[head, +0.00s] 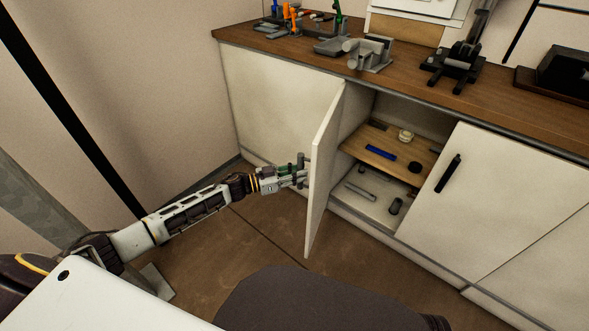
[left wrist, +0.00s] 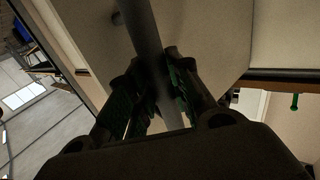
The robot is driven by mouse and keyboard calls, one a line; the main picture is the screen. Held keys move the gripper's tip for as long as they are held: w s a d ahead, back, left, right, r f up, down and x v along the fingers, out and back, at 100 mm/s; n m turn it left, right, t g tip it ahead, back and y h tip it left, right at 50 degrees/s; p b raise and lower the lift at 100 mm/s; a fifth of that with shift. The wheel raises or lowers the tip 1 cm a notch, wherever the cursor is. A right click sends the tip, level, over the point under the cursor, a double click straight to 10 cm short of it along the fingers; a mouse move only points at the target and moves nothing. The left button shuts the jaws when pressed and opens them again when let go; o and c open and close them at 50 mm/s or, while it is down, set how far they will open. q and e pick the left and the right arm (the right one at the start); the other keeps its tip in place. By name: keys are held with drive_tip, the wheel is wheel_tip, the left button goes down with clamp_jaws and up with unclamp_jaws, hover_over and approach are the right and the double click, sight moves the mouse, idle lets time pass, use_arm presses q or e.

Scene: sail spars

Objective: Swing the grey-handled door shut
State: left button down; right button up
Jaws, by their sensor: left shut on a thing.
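The white cabinet door (head: 324,165) stands open, swung out from the cabinet front, and its panel also shows behind my fingers in the left wrist view (left wrist: 205,40). Its grey handle (left wrist: 145,40) is a round bar that runs between my left fingers. My left gripper (head: 298,173) is on the outer face of the door, shut on the handle; its green-padded fingers (left wrist: 160,90) lie on either side of the bar. My right gripper is not in view.
The open compartment has a wooden shelf (head: 385,148) with a blue bar (head: 381,153) and small items, and more items below. A closed door with a black handle (head: 447,174) is at right. Tools stand on the wooden worktop (head: 405,85). Floor before the cabinet (head: 265,235) is clear.

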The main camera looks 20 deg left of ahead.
sight(316, 182)
use_arm(q)
drive_tip(key=shift+d, duration=0.15)
drive_tip(key=shift+s+d, duration=0.1)
drive_tip(key=shift+s+d+p, duration=0.15)
drive_tip(key=shift+d+p, duration=1.65)
drive_tip(key=shift+d, duration=2.75)
drive_tip(key=shift+d, duration=0.15)
drive_tip(key=w+d+p, duration=0.1)
drive_tip(key=d, duration=0.7)
drive_tip(key=shift+w+d, duration=0.35)
drive_tip(key=shift+w, duration=0.05)
